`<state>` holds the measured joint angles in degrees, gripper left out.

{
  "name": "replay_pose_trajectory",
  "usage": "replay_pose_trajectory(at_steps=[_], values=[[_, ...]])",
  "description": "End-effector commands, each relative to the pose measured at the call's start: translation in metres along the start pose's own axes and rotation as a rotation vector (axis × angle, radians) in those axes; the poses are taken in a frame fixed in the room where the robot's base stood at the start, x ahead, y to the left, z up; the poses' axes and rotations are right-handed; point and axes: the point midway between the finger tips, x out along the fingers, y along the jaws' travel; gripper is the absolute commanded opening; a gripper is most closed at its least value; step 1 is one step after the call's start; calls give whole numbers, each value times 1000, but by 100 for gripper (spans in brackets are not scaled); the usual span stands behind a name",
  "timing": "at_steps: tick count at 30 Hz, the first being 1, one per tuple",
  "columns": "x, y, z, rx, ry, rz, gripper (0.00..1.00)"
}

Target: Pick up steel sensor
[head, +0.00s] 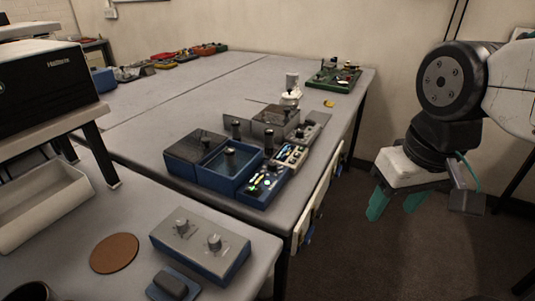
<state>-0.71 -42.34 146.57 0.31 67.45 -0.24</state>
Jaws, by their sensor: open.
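My gripper (395,203) hangs at the right of the head view, with its two teal fingers apart and nothing between them. It points down over the floor, to the right of the table and well clear of it. I cannot tell for sure which thing is the steel sensor. A small dark upright cylinder (230,158) stands in an open blue box (213,182) on the long grey table. Similar dark uprights (269,142) stand near it, among grey metal-looking boxes (275,116).
The long table (170,100) has a clear left-middle area. A blue-grey box with two knobs (200,243) and a brown disc (114,253) lie on the near table. A green board (333,77) sits at the back right. Holders hang on the table's right edge.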

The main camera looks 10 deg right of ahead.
Motion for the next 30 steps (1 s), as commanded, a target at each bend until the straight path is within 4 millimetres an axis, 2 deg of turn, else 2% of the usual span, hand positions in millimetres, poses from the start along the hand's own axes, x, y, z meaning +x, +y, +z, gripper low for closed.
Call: replay_pose_trajectory(at_steps=[2, 5, 9, 12, 15, 18, 21, 25, 30], values=[[9, -10, -22, -33, 44, -20, 54], [26, -33, -67, -86, 153, -59, 54], [56, -80, -140, -160, 355, -124, 54], [76, -118, -185, -197, 506, -161, 54], [93, -153, -220, -222, 653, -186, 54], [107, -182, -243, -238, 784, -196, 54], [117, -204, -257, -247, 890, -198, 54], [122, -220, -266, -253, 981, -194, 54], [128, -227, -275, -255, 1023, -190, 54]])
